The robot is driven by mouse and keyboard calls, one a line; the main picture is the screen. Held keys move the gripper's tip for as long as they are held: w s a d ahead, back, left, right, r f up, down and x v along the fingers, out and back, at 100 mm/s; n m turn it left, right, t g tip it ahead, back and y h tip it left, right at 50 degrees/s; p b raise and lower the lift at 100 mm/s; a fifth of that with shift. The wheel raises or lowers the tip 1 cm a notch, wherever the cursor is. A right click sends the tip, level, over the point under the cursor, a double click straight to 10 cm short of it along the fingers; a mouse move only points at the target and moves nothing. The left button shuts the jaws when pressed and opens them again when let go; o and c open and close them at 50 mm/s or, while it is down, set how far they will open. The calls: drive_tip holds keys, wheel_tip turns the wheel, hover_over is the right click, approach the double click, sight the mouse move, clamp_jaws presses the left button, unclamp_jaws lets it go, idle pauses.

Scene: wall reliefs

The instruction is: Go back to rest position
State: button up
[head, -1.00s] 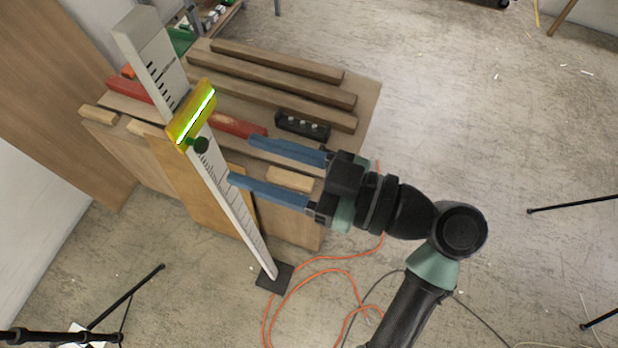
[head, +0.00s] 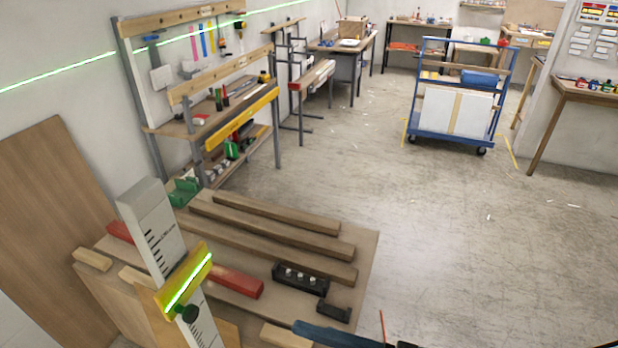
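Only one blue finger of my gripper (head: 335,334) shows, at the bottom edge in the head view. The other finger and most of my arm are below the frame, so the opening cannot be seen. The visible finger is right of the white measuring staff (head: 155,225) and apart from it. The staff stands tilted at the lower left, with a yellow slider (head: 178,290) crossed by a bright green line and a dark green knob. Its lower end is out of frame.
A low wooden bench (head: 350,240) carries several brown bars, a red bar (head: 235,281) and a black block (head: 300,277). A workbench (head: 200,120) stands by the left wall, which bears a green line. A blue trolley (head: 455,110) stands behind.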

drive_tip(key=w+r+m+t+h, duration=0.8)
drive_tip(key=w+r+t+h, duration=0.15)
drive_tip(key=w+r, duration=0.45)
drive_tip(key=s+r+m+t+h, duration=0.2)
drive_tip(key=s+r+t, duration=0.1)
drive_tip(key=r, duration=0.5)
drive_tip(key=s+r+m+t+h, duration=0.2)
drive_tip(key=s+r+t+h, duration=0.1)
drive_tip(key=r, duration=0.4)
drive_tip(key=s+r+m+t+h, duration=0.2)
drive_tip(key=r+t, duration=0.3)
drive_tip(key=r, duration=0.3)
drive_tip(key=shift+s+a+r+t, duration=0.15)
drive_tip(key=shift+s+r+t, duration=0.2)
drive_tip(key=shift+s, duration=0.25)
drive_tip(key=shift+f+h, duration=0.1)
drive_tip(key=shift+h, duration=0.15)
drive_tip(key=shift+c, duration=0.5)
drive_tip(key=shift+a, duration=0.1)
